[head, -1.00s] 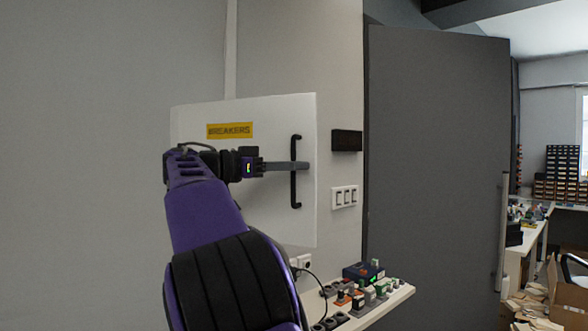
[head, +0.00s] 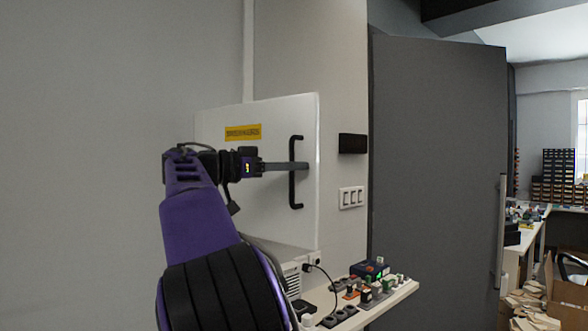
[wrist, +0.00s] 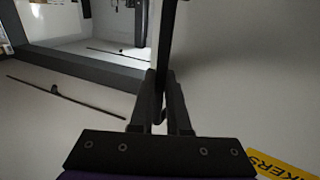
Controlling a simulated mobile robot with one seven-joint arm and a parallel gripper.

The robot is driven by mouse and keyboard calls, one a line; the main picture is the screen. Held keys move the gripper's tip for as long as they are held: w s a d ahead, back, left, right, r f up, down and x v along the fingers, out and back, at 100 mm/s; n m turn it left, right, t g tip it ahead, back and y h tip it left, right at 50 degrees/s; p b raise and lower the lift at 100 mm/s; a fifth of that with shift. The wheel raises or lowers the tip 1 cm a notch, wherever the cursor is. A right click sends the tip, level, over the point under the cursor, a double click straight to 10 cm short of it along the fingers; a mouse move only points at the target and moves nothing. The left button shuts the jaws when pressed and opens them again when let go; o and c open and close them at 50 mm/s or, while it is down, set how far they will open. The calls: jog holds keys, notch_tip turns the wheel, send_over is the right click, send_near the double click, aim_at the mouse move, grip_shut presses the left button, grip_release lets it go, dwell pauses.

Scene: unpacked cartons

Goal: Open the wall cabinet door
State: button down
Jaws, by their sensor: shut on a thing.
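The white wall cabinet door (head: 275,215) carries a yellow label (head: 243,132) and a black vertical bar handle (head: 296,190) near its right edge. In the head view the door stands swung out from the wall at an angle. My gripper (head: 300,166) is shut on the handle at about its middle, reaching in from the left. In the wrist view my gripper's fingers (wrist: 161,112) close around the dark handle bar (wrist: 166,45), with part of the yellow label (wrist: 280,168) at the lower right. The inside of the cabinet is hidden behind the door.
A black box (head: 352,143) and a white switch plate (head: 351,197) are on the wall right of the door. A shelf (head: 388,300) with several small devices sits below. A large grey door (head: 438,165) stands further right. The left wall is bare.

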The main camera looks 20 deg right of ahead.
jog(key=shift+w+a+f, duration=0.1)
jog(key=shift+a+f, duration=0.2)
jog(key=shift+a, duration=0.35)
jog(key=shift+r, duration=0.1)
jog(key=c, duration=1.2)
grip_release()
jog(key=shift+s+a, duration=0.1)
jog(key=shift+s, duration=0.1)
jog(key=shift+r, duration=0.1)
jog(key=a+p, duration=0.1)
jog(key=a, duration=0.4)
jog(key=a+p, duration=0.1)
jog(key=a, duration=0.5)
jog(key=s+a+p, duration=0.1)
jog(key=a, duration=0.5)
jog(key=shift+a, duration=0.2)
